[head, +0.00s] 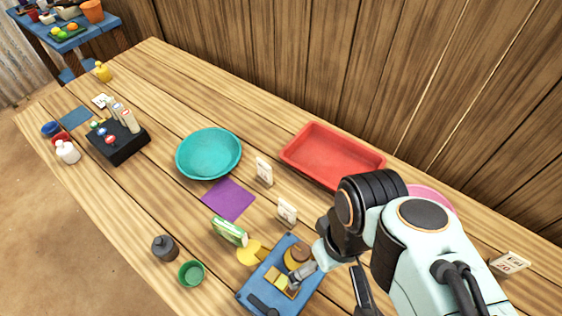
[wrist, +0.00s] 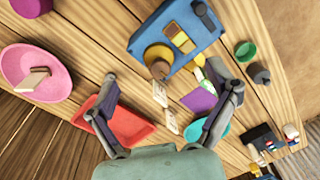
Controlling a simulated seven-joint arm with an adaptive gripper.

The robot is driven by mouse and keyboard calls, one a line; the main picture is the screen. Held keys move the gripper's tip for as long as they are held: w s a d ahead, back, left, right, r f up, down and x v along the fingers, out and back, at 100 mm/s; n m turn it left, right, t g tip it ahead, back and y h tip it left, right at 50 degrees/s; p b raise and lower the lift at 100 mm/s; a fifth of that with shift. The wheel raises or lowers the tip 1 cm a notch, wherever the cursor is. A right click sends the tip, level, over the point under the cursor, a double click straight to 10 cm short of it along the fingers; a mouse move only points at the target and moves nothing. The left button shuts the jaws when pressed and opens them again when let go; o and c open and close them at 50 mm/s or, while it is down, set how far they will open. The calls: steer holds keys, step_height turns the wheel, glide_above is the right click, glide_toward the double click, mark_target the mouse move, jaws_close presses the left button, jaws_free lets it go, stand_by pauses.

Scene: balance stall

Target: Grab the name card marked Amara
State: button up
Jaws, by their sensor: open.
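Small white cards stand on the wooden table. One card (head: 264,171) is by the teal bowl and another card (head: 286,211) is nearer my arm. Both also show in the wrist view, as an upper card (wrist: 160,94) and a lower card (wrist: 172,123). A card (head: 510,263) is at the far right and one (head: 100,101) is at the far left. The writing is too small to tell which reads Amara. My gripper (wrist: 162,75) is open and empty above the table. Its fingers are spread to either side of the two middle cards in the wrist view, apart from them.
A blue tray (head: 252,296) with yellow blocks lies beneath my gripper. A red tray (head: 330,152), teal bowl (head: 208,153), purple mat (head: 236,201) and green-white box (head: 229,232) surround the middle cards. A black holder (head: 120,145) stands left. A wooden wall runs behind the table.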

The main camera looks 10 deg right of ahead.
steer(key=w+r+n+t, duration=0.2)
steer(key=w+n, duration=0.2)
steer(key=n, duration=0.2)
steer(key=n+g, duration=0.2)
steer(key=n, duration=1.5)
glide_above(287, 219)
steer(key=shift+h, duration=0.4)
steer(key=f, duration=1.9)
steer(key=shift+w, duration=0.25)
step_height(287, 219, down, 5)
steer(key=shift+r, duration=0.1)
steer(key=shift+f, duration=0.55)
steer(key=c, duration=1.1)
